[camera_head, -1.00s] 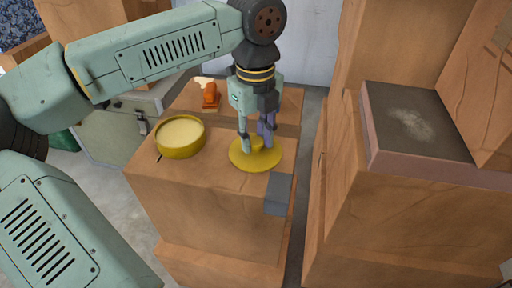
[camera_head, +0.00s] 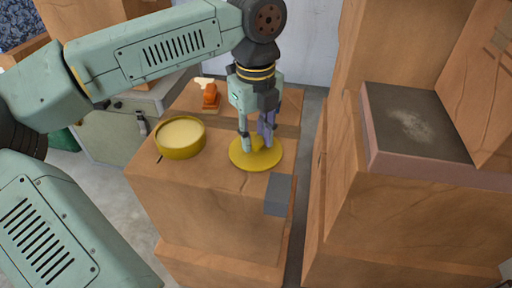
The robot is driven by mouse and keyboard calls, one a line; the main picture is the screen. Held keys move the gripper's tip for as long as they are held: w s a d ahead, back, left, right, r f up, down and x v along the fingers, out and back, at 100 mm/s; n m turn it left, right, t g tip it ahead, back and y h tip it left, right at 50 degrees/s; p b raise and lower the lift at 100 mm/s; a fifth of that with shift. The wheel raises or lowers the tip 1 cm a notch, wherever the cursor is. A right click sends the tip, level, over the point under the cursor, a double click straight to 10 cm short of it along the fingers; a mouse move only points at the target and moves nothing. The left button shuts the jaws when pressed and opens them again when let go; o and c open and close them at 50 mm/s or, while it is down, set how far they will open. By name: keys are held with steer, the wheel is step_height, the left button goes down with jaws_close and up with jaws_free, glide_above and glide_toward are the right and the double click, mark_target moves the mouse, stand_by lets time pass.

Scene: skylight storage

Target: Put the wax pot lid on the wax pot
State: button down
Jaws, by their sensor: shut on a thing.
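The wax pot (camera_head: 181,150) is a round, low yellow pot, open at the top, with pale wax inside. It stands upright on the left part of a wooden crate top. The wax pot lid (camera_head: 244,162) is a flat yellow disc with a raised knob, to the right of the pot and apart from it. It lies level at the crate top; I cannot tell whether it touches the surface. My gripper (camera_head: 257,146) points down from above the lid and is shut on the lid's knob. The fingers partly hide the knob.
An orange tool (camera_head: 210,97) with a pale part beside it sits behind the pot. A grey flat piece (camera_head: 279,194) is at the crate's front right edge. A taller crate stack with a dark-topped slab (camera_head: 415,125) stands to the right, across a narrow gap.

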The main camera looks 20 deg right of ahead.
steer(key=shift+r, duration=0.15)
steer(key=shift+r+p, duration=1.05)
steer(key=shift+r, duration=0.65)
steer(key=shift+r, duration=0.15)
steer(key=shift+r+p, duration=1.4)
steer(key=shift+r, duration=0.5)
steer(key=shift+w+a+f+m, duration=0.55)
steer(key=shift+w+a, duration=1.05)
steer(key=shift+a, duration=0.8)
steer(key=shift+w+a+f+m, duration=0.5)
steer(key=shift+w+a, duration=1.15)
steer(key=shift+a, duration=0.75)
steer(key=shift+w+a+f+m, duration=0.55)
steer(key=shift+w+a, duration=1.05)
steer(key=shift+a, duration=0.8)
steer(key=shift+f, duration=0.1)
steer(key=shift+f+b, duration=0.4)
steer(key=shift+b, duration=0.05)
